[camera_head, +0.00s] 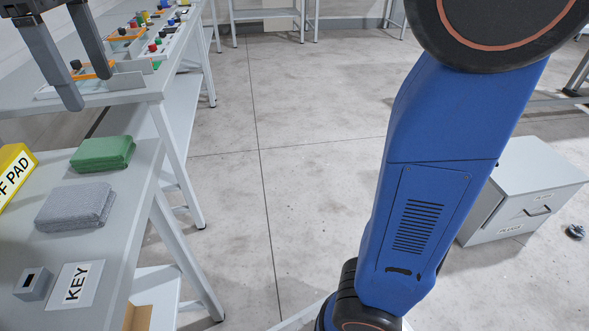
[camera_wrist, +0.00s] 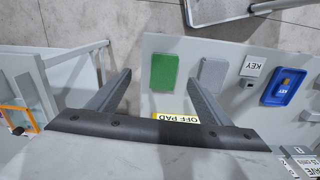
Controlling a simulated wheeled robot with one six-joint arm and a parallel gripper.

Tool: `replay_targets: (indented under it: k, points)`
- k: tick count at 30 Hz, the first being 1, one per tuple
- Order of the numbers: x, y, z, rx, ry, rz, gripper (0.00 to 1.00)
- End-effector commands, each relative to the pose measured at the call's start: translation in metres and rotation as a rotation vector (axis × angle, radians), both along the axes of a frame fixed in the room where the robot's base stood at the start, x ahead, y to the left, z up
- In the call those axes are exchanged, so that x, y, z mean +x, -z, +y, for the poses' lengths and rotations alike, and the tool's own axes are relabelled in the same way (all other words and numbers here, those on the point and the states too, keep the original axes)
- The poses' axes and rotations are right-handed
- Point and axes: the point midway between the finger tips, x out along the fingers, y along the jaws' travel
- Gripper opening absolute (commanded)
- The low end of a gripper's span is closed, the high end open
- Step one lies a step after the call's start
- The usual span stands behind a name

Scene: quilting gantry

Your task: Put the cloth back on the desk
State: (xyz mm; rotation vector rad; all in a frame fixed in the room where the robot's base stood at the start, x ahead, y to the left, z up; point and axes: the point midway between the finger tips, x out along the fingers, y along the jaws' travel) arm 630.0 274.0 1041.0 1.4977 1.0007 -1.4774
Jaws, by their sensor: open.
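A grey folded cloth (camera_head: 75,207) lies flat on the near light-grey desk (camera_head: 123,228), and a green folded cloth (camera_head: 103,153) lies behind it near the desk's far edge. I cannot tell which one the task means. In the wrist view the green cloth (camera_wrist: 163,71) and the grey cloth (camera_wrist: 212,75) lie side by side on the desk. My gripper (camera_head: 86,88) is open and empty, raised at the top left of the head view. In the wrist view its fingers (camera_wrist: 160,79) point toward the desk, with the green cloth showing between the tips.
A yellow OFF PAD sign (camera_head: 14,175), a KEY label (camera_head: 75,284) and a small grey block (camera_head: 34,284) are on the desk. A blue tray (camera_wrist: 284,87) shows in the wrist view. Another bench (camera_head: 120,96) holds small coloured parts.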

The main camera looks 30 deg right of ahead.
Motion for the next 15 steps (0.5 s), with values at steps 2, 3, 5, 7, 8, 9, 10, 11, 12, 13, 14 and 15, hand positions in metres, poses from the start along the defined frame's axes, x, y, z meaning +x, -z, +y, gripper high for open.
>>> replay_targets:
  k: [2,3,5,7,8,9,10,11,12,13,14,15]
  points:
    - [0.001,0.007,-0.029,0.014,0.066,-0.016,0.72]
    - [0.002,0.013,-0.045,0.024,0.107,-0.026,0.72]
    - [0.001,0.023,-0.071,0.039,0.174,-0.042,0.72]
    - [-0.001,0.037,-0.100,0.057,0.253,-0.063,0.72]
    - [-0.003,0.043,-0.113,0.065,0.286,-0.072,0.72]
    - [-0.005,0.051,-0.129,0.074,0.331,-0.084,0.72]
    - [-0.008,0.058,-0.140,0.081,0.364,-0.093,0.72]
    - [-0.011,0.064,-0.152,0.089,0.398,-0.102,0.72]
    - [-0.015,0.074,-0.167,0.098,0.443,-0.114,0.72]
    - [-0.019,0.081,-0.178,0.105,0.475,-0.123,0.72]
    - [-0.022,0.089,-0.189,0.112,0.509,-0.133,0.72]
    - [-0.028,0.099,-0.203,0.121,0.553,-0.146,0.72]
